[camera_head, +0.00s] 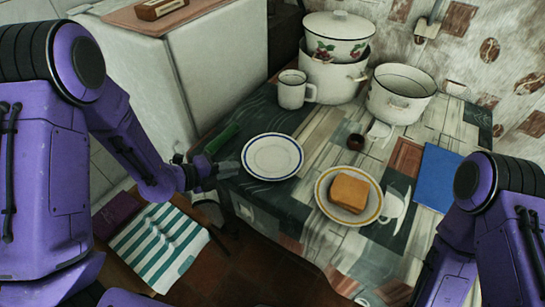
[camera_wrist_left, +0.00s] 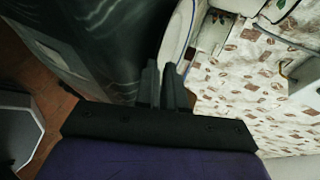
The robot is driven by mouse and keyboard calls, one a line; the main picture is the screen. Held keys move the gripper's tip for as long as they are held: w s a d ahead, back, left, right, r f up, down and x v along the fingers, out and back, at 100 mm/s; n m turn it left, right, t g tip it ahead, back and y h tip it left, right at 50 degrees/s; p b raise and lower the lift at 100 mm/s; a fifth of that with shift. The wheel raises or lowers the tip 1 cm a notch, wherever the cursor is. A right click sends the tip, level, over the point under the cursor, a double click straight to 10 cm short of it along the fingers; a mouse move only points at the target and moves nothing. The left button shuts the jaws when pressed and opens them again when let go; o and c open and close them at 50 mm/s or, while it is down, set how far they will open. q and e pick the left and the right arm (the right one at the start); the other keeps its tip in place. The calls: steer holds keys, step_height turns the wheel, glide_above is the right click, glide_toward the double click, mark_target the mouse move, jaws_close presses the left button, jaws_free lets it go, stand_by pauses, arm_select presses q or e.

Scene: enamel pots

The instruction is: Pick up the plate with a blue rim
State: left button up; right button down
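The white plate with a blue rim (camera_head: 272,157) lies flat and empty near the table's left edge in the head view. My left gripper (camera_head: 212,169) is low at that edge, just left of the plate and apart from it. In the left wrist view its two dark fingers (camera_wrist_left: 163,82) stand close together with a thin dark gap; nothing is clearly between them, and I cannot tell whether they are fully shut. A pale curved edge beyond them may be the plate. My right arm is at the lower right of the head view; its gripper is out of view.
A yellow-rimmed plate (camera_head: 324,205) with bread (camera_head: 349,192) lies to the right. A white mug (camera_head: 293,90), stacked pots (camera_head: 333,75) and another pot (camera_head: 400,92) stand behind. A green object (camera_head: 221,138) lies near the left edge. A blue book (camera_head: 437,178) lies right.

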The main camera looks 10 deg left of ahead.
mark_target(248, 166)
arm_select(q)
steer(key=x, duration=0.4)
steer(key=shift+w+d+f+p, duration=0.1)
steer(key=shift+w+f+p, duration=0.1)
steer(key=shift+p, duration=0.15)
steer(key=shift+s, duration=0.1)
jaws_close()
steer(key=shift+r, duration=0.1)
